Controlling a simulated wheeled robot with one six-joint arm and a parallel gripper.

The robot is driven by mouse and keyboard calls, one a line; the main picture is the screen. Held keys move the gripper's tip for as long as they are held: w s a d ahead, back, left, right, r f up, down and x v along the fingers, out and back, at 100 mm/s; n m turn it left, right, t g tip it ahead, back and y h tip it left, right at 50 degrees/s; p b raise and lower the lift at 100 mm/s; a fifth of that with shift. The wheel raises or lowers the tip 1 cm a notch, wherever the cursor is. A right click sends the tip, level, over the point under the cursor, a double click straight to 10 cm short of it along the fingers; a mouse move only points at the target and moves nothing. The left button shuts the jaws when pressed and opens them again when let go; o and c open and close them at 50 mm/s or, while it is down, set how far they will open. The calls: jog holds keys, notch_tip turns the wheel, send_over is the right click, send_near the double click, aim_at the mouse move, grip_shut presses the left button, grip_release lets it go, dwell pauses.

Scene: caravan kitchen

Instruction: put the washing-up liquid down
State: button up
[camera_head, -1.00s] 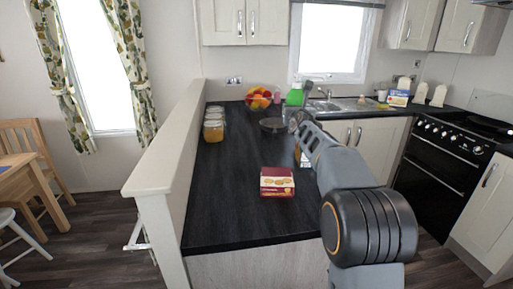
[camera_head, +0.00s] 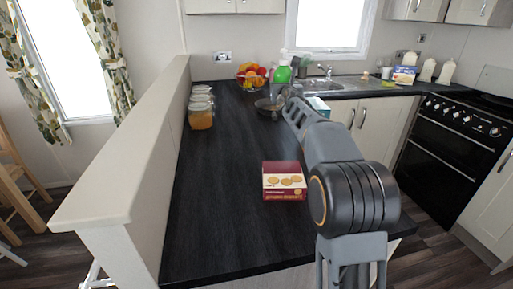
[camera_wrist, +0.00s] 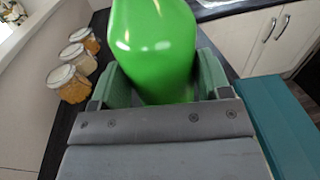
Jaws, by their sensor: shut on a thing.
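The washing-up liquid is a green bottle (camera_wrist: 155,45). My gripper (camera_wrist: 160,85) is shut on it, with one finger on each side in the wrist view. In the head view the green bottle (camera_head: 283,74) shows beyond the end of my arm, in front of the window and sink, with a pale top.
A dark red biscuit box (camera_head: 284,182) lies on the near worktop. Several jars (camera_head: 200,112) line the left wall. A teal box (camera_wrist: 275,120) is right of my gripper. The worktop's front left is clear.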

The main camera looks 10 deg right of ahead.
notch_tip(320, 180, down, 4)
jog(key=b, duration=0.3)
jog(key=shift+w+d, duration=0.15)
jog(key=shift+f, duration=0.2)
jog(key=a+f, duration=0.4)
jog(key=a+f+p, duration=0.1)
jog(key=a+f, duration=0.3)
jog(key=a, duration=0.1)
jog(key=w+a+f+p, duration=0.1)
jog(key=a+f, duration=0.3)
jog(key=a, duration=0.1)
jog(key=shift+w+f, duration=0.1)
jog(key=shift+f, duration=0.45)
jog(key=o, duration=0.7)
jog(key=shift+f+b, duration=0.2)
jog(key=shift+b, duration=0.1)
jog(key=o, duration=0.5)
